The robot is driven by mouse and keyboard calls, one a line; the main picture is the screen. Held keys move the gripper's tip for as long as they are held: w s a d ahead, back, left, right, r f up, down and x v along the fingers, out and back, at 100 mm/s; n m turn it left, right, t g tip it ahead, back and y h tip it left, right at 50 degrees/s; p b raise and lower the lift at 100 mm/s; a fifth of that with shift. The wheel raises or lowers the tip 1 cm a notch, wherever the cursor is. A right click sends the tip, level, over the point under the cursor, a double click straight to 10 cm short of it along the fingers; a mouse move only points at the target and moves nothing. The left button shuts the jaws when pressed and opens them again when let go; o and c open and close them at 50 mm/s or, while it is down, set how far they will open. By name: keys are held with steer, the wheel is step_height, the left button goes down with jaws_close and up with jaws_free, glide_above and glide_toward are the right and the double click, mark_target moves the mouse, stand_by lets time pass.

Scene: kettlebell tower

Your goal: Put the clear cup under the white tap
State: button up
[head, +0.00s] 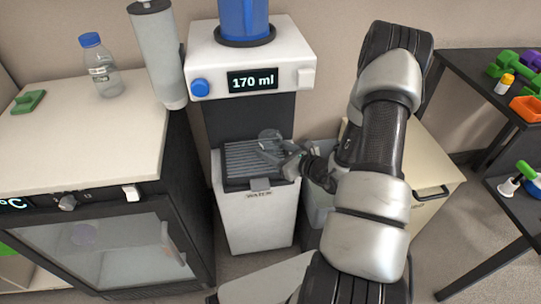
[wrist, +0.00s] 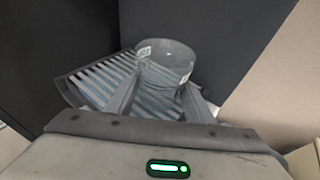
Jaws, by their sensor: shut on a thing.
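The clear cup (wrist: 167,60) is upright between the two fingers of my gripper (wrist: 160,100) in the wrist view. My gripper is shut on it. In the head view the cup (head: 270,134) is small and faint, at the right back part of the slatted drip tray (head: 240,160), with my gripper (head: 274,150) reaching in from the right. I cannot tell whether the cup's base touches the slats. The white tap (head: 306,78) is at the right of the dispenser's front, above and a little right of the cup. A blue tap (head: 200,88) is at the left.
The dispenser (head: 250,55) has a display reading 170 ml and a blue container on top. A grey cylinder (head: 160,50) stands close to its left, beside a counter (head: 90,130) with a bottle (head: 98,65). A dark shelf (head: 455,70) with dumbbells is at the right.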

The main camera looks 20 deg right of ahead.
steer(key=o, duration=0.9)
steer(key=shift+c, duration=0.4)
steer(key=c, duration=0.3)
steer(key=p+v, duration=0.2)
steer(key=v, duration=0.7)
